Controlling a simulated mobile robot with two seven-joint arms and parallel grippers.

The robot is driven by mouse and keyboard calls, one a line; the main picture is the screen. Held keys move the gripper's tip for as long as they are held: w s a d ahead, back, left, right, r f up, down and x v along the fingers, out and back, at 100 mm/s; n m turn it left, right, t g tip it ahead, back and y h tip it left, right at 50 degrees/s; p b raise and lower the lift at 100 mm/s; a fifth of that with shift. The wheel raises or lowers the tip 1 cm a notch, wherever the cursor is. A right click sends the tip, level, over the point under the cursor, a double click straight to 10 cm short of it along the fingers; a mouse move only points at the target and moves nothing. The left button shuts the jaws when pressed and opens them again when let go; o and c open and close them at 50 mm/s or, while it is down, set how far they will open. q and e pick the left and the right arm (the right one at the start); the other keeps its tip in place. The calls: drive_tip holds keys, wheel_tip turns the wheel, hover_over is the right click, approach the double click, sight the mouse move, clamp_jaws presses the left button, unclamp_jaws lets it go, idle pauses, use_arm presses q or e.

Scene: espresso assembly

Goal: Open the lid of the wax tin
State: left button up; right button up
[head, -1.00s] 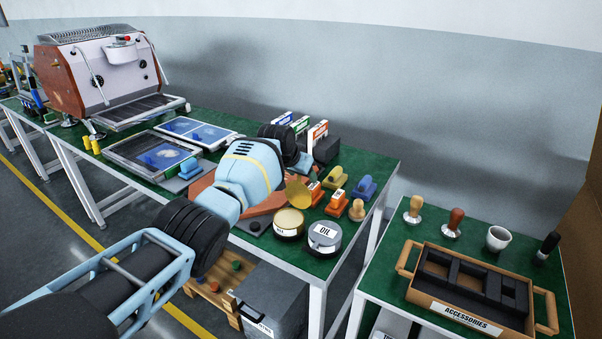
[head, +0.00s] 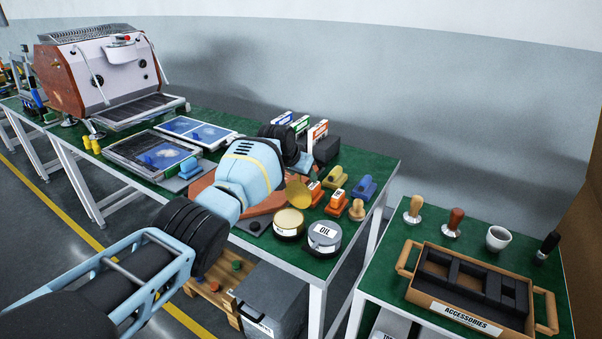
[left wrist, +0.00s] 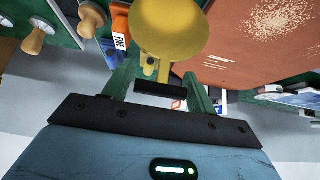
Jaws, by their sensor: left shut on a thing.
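The wax tin (head: 289,228) stands on the green bench top beside the oil tin, its top open with a pale yellow filling showing. Its round gold lid (head: 299,194) stands tilted up just behind the tin. I cannot tell whether the lid still touches the tin's rim. In the left wrist view the lid (left wrist: 170,28) fills the top middle, beyond the fingers. My left gripper (head: 303,165) is above and behind the tin, shut on the lid; its fingers show in the left wrist view (left wrist: 157,88). My right gripper is not in view.
The oil tin (head: 324,237) stands close to the right. Orange, yellow and blue blocks and a wooden-handled tamper (head: 356,210) crowd behind it. An accessories tray (head: 465,322) is on the right table. The espresso machine (head: 105,75) stands far left.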

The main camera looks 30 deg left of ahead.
use_arm(q)
drive_tip(key=shift+s+d+f, duration=0.1)
drive_tip(key=shift+s+f, duration=0.05)
drive_tip(key=shift+f, duration=0.4)
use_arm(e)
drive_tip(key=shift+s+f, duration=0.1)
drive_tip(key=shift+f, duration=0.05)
use_arm(q)
drive_tip(key=o, duration=1.3)
drive_tip(key=shift+c, duration=0.2)
drive_tip(key=p+v, duration=0.3)
drive_tip(key=v, duration=0.5)
drive_tip(key=shift+w+r+p, duration=0.15)
drive_tip(key=shift+w+p, duration=0.1)
drive_tip(key=shift+p, duration=0.1)
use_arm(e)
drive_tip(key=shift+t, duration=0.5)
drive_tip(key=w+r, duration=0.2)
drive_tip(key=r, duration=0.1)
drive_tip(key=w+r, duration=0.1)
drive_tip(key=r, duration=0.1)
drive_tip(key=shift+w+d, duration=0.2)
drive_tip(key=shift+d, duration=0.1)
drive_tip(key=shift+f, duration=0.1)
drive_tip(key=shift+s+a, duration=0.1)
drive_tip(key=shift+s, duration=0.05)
